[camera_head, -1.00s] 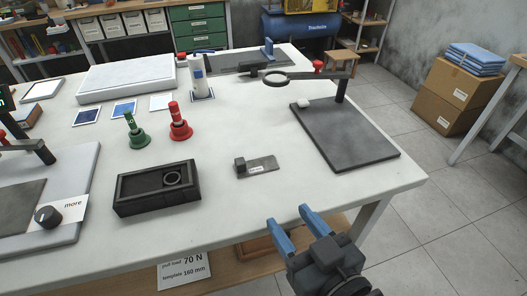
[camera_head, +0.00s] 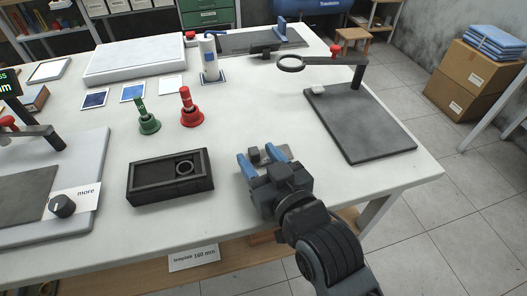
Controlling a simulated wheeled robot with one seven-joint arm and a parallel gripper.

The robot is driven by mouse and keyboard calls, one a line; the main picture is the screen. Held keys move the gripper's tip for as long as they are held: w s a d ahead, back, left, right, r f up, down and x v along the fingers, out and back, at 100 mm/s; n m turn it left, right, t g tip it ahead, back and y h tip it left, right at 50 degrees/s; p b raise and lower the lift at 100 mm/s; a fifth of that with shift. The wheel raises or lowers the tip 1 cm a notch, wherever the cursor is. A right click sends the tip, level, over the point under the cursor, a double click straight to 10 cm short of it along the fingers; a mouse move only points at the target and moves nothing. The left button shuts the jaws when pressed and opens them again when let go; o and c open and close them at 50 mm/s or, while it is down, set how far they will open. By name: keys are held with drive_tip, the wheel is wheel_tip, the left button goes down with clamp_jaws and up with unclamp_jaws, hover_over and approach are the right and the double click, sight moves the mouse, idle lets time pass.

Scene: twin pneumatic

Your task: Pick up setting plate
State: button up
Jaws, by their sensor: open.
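The small grey plate with a dark block at one end, which I take for the setting plate (camera_head: 268,151), lies on the white table. My gripper (camera_head: 261,158) is open, its blue fingers spread on either side of the plate in the picture. The gripper body hides the near part of the plate and its label. I cannot tell how far above the plate the fingertips are, or whether they touch it.
A black open box (camera_head: 150,184) with a ring in it stands left of the gripper. A green-handled piece (camera_head: 148,122) and a red-handled piece (camera_head: 191,113) stand behind it. A dark base plate with a post (camera_head: 365,135) is at the right. Bare table lies between.

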clamp_jaws()
idle(0.5)
drive_tip(key=shift+w+r, duration=0.1)
drive_tip(key=shift+r, duration=0.05)
